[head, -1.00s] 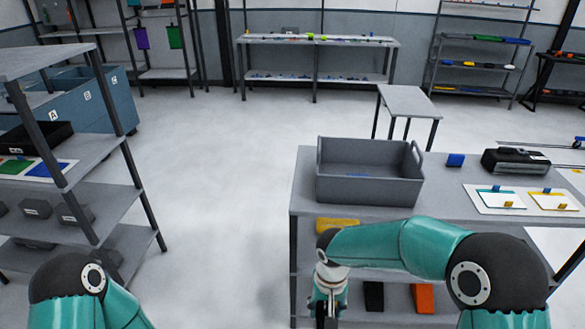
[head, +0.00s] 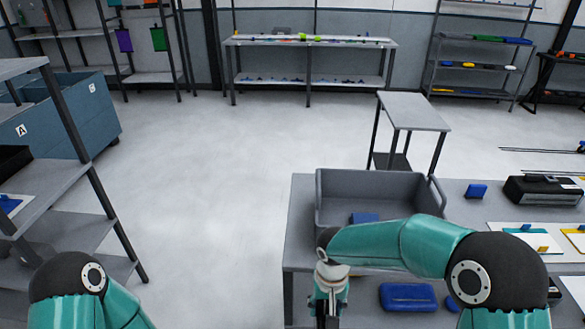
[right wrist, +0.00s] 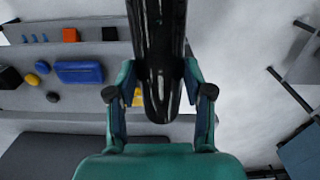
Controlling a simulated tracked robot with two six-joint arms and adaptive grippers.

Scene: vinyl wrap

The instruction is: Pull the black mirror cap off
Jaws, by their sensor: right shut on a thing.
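My right gripper (head: 328,308) points down in front of the near table at the right in the head view. In the right wrist view, its fingers (right wrist: 160,78) are closed on the two sides of a long, glossy black piece (right wrist: 158,40). This piece runs up out of the top of that picture, so its full shape is hidden. It may be the black mirror cap, but I cannot tell for sure. No mirror shows in either view. My left arm is at the lower left of the head view, and its gripper is out of frame.
A grey bin (head: 375,190) with a blue thing (head: 364,217) inside stands on the near table (head: 300,225). A blue case (head: 408,297) lies on the shelf below. A shelf rack (head: 75,185) stands at the left. Open floor (head: 220,170) lies between them.

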